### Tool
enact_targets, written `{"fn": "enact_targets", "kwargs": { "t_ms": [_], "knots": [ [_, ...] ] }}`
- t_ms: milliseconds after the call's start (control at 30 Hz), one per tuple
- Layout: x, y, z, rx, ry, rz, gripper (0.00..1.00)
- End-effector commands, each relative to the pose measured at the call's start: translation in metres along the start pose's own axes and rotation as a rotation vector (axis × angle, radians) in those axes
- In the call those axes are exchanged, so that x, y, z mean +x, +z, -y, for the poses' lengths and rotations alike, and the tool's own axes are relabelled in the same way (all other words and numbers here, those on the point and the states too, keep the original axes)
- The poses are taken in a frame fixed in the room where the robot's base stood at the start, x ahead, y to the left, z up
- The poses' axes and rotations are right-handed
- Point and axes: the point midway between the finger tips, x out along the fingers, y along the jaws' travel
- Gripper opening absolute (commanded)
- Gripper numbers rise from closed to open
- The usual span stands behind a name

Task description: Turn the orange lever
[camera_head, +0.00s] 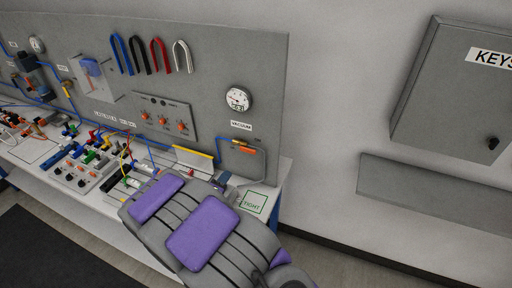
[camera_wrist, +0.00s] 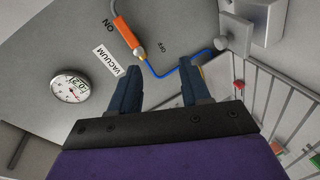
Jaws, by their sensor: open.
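In the wrist view the lever (camera_wrist: 124,34) lies ahead of my gripper, left of centre, between ON and OFF marks. It sits on a small brass valve with a blue tube, near the ON mark. My gripper (camera_wrist: 160,78) is open and empty, its two dark blue fingers apart and short of the lever. In the head view my gripper (camera_head: 222,180) is mostly hidden by my purple and grey arm, low and left of the lever.
A round gauge (camera_head: 237,99) and VACUUM label (camera_head: 241,126) sit by the lever. A plate with orange knobs (camera_head: 164,115) is to the left. The bench below holds several coloured tubes and fittings. A grey KEYS cabinet (camera_head: 440,100) hangs on the right wall.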

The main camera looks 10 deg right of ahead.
Motion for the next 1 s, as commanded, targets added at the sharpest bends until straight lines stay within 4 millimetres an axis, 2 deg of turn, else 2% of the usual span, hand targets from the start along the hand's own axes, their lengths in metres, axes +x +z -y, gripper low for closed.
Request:
{"fn": "enact_targets", "kwargs": {
  "t_ms": [200,433,567,1000],
  "knots": [
    [-0.015,0.011,-0.007,-0.218,0.223,0.05,0.47],
    [-0.014,0.016,-0.012,-0.271,0.28,0.069,0.47],
    [0.0,0.018,-0.017,-0.267,0.279,0.069,0.47],
    [0.064,0.02,-0.035,-0.266,0.276,0.071,0.47]
  ]
}}
